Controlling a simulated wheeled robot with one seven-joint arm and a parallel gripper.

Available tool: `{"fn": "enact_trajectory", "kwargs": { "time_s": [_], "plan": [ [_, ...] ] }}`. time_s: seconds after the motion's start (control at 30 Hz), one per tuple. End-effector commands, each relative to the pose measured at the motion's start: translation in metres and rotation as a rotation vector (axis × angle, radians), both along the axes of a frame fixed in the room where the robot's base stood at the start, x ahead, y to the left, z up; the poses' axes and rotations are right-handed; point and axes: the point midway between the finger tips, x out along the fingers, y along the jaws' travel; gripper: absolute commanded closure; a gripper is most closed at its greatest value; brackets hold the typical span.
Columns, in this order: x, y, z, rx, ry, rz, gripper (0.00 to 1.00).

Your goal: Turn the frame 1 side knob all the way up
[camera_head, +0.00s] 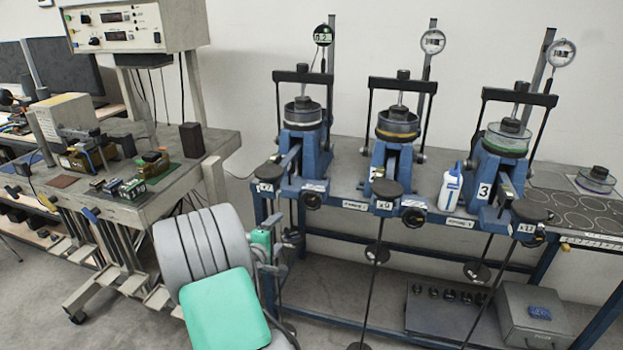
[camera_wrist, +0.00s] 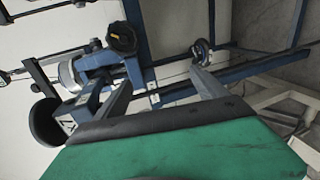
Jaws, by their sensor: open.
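Frame 1 appears to be the leftmost blue lever frame (camera_head: 303,150), with a white-ringed pot on top and a dial gauge behind it. Its side knob (camera_head: 312,200) is a black lobed knob low on the frame's front. In the wrist view the knob (camera_wrist: 122,37) shows at upper left, past the fingertips. My gripper (camera_head: 272,243) is below and left of the knob in the head view. In the wrist view my gripper (camera_wrist: 160,80) has its two grey fingers spread apart with nothing between them. It is not touching the knob.
A black weight disc (camera_head: 270,172) sits at frame 1's front left; it also shows in the wrist view (camera_wrist: 45,122). Two similar frames (camera_head: 398,130) (camera_head: 503,145) and a white bottle (camera_head: 451,188) stand to the right.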

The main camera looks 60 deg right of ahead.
Motion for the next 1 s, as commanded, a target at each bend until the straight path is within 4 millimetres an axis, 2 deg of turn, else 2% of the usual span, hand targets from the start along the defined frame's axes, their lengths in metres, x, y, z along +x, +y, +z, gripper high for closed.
{"fn": "enact_trajectory", "kwargs": {
  "time_s": [0.03, 0.1, 0.23, 0.47, 1.0],
  "plan": [
    [-0.021, -0.023, 0.020, -0.086, 0.108, 0.000, 0.18],
    [-0.039, -0.043, 0.030, -0.199, 0.245, 0.019, 0.18],
    [-0.054, -0.058, 0.034, -0.307, 0.392, 0.048, 0.18],
    [-0.052, -0.078, 0.034, -0.321, 0.407, 0.051, 0.18],
    [-0.039, -0.156, 0.032, -0.321, 0.403, 0.052, 0.19]
  ]
}}
